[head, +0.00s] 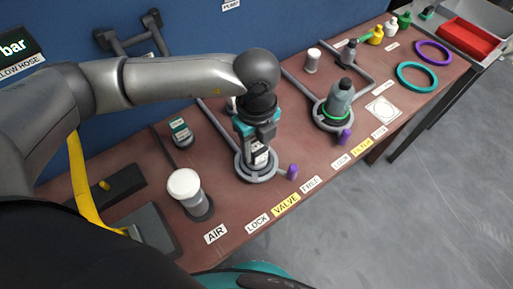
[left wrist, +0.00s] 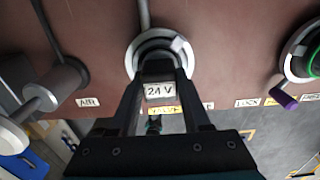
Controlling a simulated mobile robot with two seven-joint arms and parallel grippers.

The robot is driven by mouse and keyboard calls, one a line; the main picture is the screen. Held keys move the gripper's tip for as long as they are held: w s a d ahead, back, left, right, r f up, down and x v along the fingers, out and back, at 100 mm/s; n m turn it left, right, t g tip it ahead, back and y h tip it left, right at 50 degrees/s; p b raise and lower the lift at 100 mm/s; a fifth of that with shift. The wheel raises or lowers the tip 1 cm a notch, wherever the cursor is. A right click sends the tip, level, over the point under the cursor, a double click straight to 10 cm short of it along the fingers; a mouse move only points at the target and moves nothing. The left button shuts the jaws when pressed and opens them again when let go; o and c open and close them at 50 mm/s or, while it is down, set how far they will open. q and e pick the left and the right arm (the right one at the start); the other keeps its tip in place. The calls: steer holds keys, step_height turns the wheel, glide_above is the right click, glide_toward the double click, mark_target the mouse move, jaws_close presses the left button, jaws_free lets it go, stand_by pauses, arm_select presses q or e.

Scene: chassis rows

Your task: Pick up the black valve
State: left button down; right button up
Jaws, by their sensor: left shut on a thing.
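The black valve (head: 258,155) stands in a grey ring holder (head: 243,174) behind the yellow VALVE label (head: 286,204). In the left wrist view the valve (left wrist: 160,68) is a dark block with a white 24 V plate, and the ring (left wrist: 133,62) shows behind it. My left gripper (head: 257,140) comes down from above and is shut on the valve. In the left wrist view its fingers (left wrist: 160,95) lie on both sides of the block. A purple lever (head: 292,170) sticks out from the ring toward the FREE label (head: 311,184). My right gripper is not in view.
A white-topped cylinder (head: 185,184) stands left at the AIR label (head: 215,233). A grey filter (head: 340,98) with a green ring stands right, with another purple lever (head: 345,136). Teal (head: 417,64) and purple rings and a red tray (head: 466,38) are farther right.

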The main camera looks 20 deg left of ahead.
arm_select(q)
step_height(320, 180, up, 20)
steer(key=p, duration=0.3)
